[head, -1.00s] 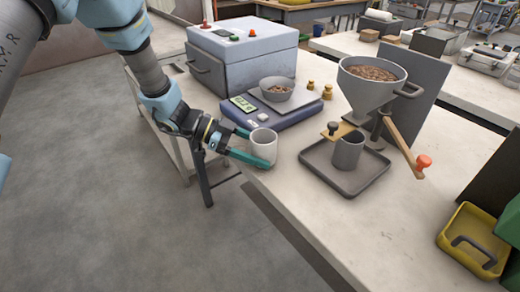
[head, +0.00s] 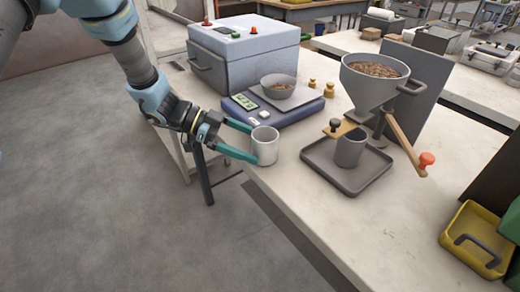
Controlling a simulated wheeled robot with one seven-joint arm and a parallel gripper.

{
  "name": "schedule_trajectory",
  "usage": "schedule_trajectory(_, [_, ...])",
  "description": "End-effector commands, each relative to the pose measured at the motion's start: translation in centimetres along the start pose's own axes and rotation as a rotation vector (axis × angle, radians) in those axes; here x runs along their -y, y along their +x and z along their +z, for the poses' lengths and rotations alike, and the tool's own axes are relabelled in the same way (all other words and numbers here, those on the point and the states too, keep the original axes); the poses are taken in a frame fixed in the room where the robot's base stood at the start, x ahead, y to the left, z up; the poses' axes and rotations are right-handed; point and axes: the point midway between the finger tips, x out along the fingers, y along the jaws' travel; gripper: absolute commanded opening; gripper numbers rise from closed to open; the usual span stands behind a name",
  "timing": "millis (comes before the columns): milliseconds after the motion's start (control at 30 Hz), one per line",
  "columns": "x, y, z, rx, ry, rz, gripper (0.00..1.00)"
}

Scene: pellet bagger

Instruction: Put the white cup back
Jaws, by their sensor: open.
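The white cup (head: 265,147) stands upright on the bench near its front edge, just in front of the scale. My gripper (head: 246,142) is open, with its teal fingers pointing at the cup from the left.
The blue scale (head: 240,108) holds a bowl of pellets (head: 277,88). A grey tray (head: 330,178) with a grey cup (head: 349,151) sits under the pellet hopper (head: 368,95). An orange-knobbed lever (head: 405,140) sticks out. A blue-grey box machine (head: 240,60) stands behind.

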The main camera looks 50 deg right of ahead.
Motion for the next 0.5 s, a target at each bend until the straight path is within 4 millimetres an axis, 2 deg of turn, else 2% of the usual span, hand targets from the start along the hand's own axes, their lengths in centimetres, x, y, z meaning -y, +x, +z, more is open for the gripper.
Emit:
schedule_trajectory(100, [0.1, -2.7, 0.2, 0.001, 0.002, -0.004, 1.00])
schedule_trajectory(300, [0.1, -6.5, 0.1, 0.001, 0.002, -0.003, 1.00])
schedule_trajectory(500, [0.0, -8.6, 0.1, -0.001, 0.000, -0.001, 1.00])
